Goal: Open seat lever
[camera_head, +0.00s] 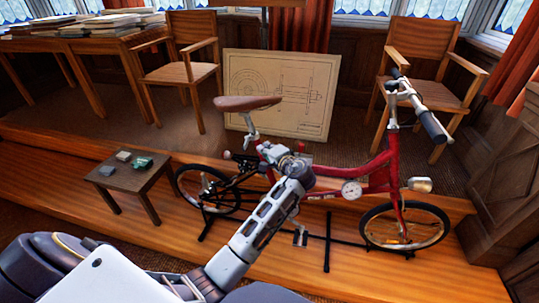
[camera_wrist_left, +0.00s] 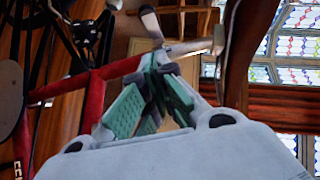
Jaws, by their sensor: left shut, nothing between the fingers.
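The red bicycle (camera_head: 378,180) stands on the wooden step with its brown saddle (camera_head: 247,103) at the left and its handlebar at the right. Its silver seat post (camera_head: 252,131) enters the frame just behind my left gripper (camera_head: 263,150). In the left wrist view, a dark, narrow piece that looks like the seat lever (camera_wrist_left: 151,22) lies just beyond the fingertips of my left gripper (camera_wrist_left: 158,62), beside the seat post (camera_wrist_left: 186,47). The green-padded fingers meet at their tips and hold nothing. I cannot tell whether they touch the lever. My right gripper is out of view.
A low stool (camera_head: 132,180) with small boxes stands left of the rear wheel. A black stand (camera_head: 327,245) supports the bicycle. The step's front is fairly clear.

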